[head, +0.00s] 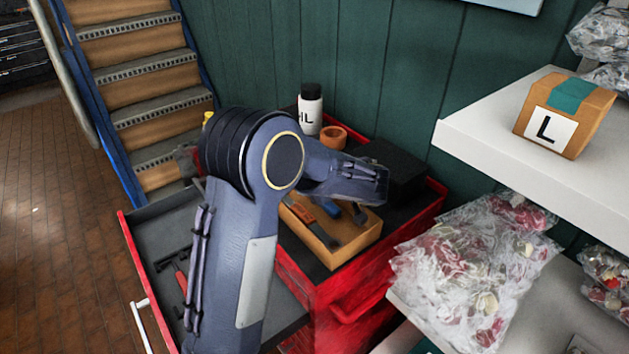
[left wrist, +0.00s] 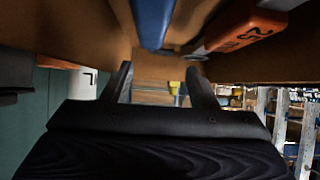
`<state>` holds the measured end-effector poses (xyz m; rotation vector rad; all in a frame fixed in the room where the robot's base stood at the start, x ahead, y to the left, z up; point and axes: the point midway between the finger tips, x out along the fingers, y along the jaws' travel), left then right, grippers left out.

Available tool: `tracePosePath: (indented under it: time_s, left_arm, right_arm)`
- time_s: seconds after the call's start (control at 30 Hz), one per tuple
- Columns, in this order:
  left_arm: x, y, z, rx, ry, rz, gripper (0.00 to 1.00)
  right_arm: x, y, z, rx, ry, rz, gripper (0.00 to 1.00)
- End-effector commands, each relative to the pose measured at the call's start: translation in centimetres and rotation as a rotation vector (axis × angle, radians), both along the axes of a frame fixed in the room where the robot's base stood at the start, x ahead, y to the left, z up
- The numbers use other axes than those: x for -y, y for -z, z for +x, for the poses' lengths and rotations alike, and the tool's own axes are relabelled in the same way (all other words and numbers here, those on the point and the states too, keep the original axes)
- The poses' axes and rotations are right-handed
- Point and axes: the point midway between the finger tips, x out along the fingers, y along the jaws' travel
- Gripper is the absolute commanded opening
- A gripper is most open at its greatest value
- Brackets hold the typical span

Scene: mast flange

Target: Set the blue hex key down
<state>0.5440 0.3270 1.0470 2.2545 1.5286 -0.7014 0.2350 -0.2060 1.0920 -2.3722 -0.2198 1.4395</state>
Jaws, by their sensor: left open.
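A blue bar (head: 331,208), which looks like the blue hex key, lies in the open tan tray (head: 343,257) on the red cabinet. Its blue shaft also shows large at the top of the left wrist view (left wrist: 152,20). My left gripper (left wrist: 158,70) is open, its two dark fingers apart beside the tray's contents. The blue shaft is not seen clamped between them; whether a finger touches it I cannot tell. In the head view my left arm hides most of the gripper. My right gripper is in neither view.
An orange-handled tool (head: 300,212) shares the tray; its handle shows marked 25 in the wrist view (left wrist: 240,28). A white bottle (head: 311,108), an orange ring (head: 333,138) and a black box (head: 390,165) stand behind. A white shelf (head: 480,140) is at right.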

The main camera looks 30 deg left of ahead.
Motion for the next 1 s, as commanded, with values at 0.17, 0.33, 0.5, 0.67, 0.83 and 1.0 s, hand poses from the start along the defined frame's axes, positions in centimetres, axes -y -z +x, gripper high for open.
tracePosePath:
  time_s: [0.17,0.33,0.5,0.67,0.83,1.0]
  left_arm:
    - [3.3,-1.9,-1.1,0.009,0.007,-0.004,0.53]
    - [4.9,-3.3,-1.8,0.005,0.005,-0.002,0.53]
    - [5.5,-3.8,-2.1,0.004,0.003,-0.002,0.53]
    - [5.6,-3.9,-2.2,0.003,0.002,-0.002,0.53]
    - [5.6,-3.9,-2.1,0.003,0.002,-0.002,0.53]
    - [5.6,-3.9,-2.1,0.004,0.003,-0.003,0.53]
  right_arm:
    - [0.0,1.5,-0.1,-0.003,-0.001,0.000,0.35]
    - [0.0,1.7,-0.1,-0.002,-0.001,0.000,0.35]
    - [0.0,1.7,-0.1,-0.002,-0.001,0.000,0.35]
    - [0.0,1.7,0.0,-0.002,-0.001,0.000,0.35]
    - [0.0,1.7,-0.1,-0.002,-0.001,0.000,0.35]
    - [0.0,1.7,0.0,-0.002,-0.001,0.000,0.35]
